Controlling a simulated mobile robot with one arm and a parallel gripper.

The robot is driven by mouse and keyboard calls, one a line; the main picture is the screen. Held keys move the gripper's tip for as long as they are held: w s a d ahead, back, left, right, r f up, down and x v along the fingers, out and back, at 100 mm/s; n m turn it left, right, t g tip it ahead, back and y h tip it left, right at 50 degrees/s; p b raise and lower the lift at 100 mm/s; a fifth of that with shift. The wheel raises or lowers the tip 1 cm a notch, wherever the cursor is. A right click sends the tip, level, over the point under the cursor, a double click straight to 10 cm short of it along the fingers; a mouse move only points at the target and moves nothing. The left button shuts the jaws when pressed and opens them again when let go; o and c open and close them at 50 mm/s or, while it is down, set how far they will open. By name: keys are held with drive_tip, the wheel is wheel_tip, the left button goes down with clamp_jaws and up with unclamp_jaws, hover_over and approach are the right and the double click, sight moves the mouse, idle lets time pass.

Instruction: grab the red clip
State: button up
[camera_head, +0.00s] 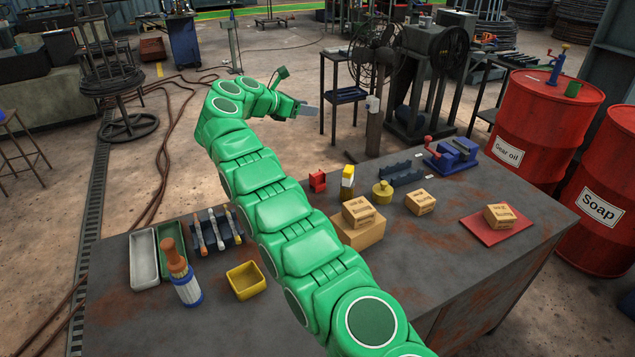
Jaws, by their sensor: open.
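A small red block-like object (317,181), which looks like the red clip, stands on the grey table (340,315) near its far edge. It is upright, just right of my green arm, and nothing touches it. My gripper (312,110) is at the end of the arm, up and beyond the far edge of the table, above and behind the red clip in the picture. It is open, with nothing visible in it. The fingers are small here and their fine detail is hard to see.
Close right of the clip are a yellow-and-white bottle (347,183) and a brass weight (382,193). Boxes sit on a larger carton (361,236) and a red mat (485,229). A blue vise (453,155) stands at the back. Left are trays (144,258) and a tool rack (218,233).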

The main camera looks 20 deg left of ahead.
approach(317, 174)
drive_tip(key=x, duration=0.4)
drive_tip(key=shift+w+d+f, duration=0.1)
drive_tip(key=shift+w+d, duration=0.1)
drive_tip(key=shift+w, duration=0.1)
drive_tip(key=shift+x, duration=3.9)
clamp_jaws()
